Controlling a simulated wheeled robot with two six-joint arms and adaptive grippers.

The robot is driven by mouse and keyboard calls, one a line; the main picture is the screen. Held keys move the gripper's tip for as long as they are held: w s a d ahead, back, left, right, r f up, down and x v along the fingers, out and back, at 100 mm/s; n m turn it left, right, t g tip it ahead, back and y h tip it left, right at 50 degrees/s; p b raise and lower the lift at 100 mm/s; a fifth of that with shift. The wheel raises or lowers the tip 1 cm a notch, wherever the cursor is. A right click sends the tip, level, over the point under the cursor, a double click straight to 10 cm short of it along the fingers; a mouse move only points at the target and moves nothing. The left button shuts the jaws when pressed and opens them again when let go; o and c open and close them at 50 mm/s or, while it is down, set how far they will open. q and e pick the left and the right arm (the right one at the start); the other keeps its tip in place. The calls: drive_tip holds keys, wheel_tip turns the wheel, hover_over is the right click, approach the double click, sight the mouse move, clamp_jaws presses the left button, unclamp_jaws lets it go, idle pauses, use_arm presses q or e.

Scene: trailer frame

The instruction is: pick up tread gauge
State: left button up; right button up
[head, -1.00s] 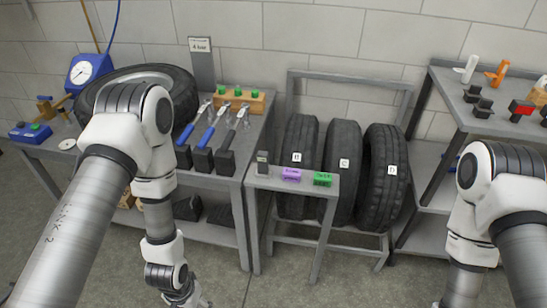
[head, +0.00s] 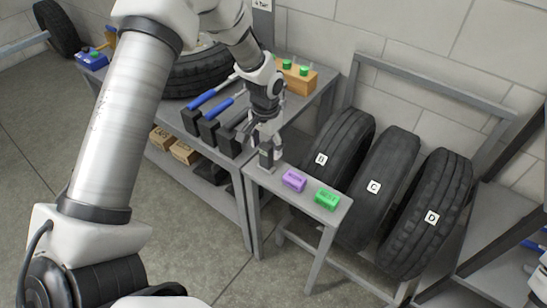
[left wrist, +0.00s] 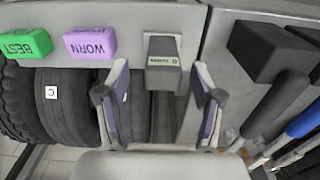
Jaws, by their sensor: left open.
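The tread gauge (head: 266,159) is a small dark grey upright block at the left end of the small grey stand (head: 340,205). It also shows in the left wrist view (left wrist: 163,78), with a pale label on it. My left gripper (head: 263,140) is right above the gauge, pointing down. In the left wrist view its open fingers (left wrist: 161,78) lie on either side of the gauge, with gaps on both sides. I cannot tell how far the fingertips reach down beside it. My right gripper is out of view.
A purple WORN block (head: 293,180) and a green BEST block (head: 327,198) sit on the same stand, right of the gauge. Black holders with blue-handled tools (head: 210,105) stand on the bench close to the left. Tyres B, C and D (head: 388,175) rest on a rack behind.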

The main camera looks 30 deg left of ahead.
sight(266, 158)
use_arm(q)
wheel_tip(266, 158, down, 6)
drive_tip(key=shift+w+a+f, duration=0.1)
drive_tip(key=shift+w+a, duration=0.05)
drive_tip(key=c, duration=1.2)
drive_tip(key=shift+c, duration=0.2)
drive_tip(key=shift+r, duration=0.2)
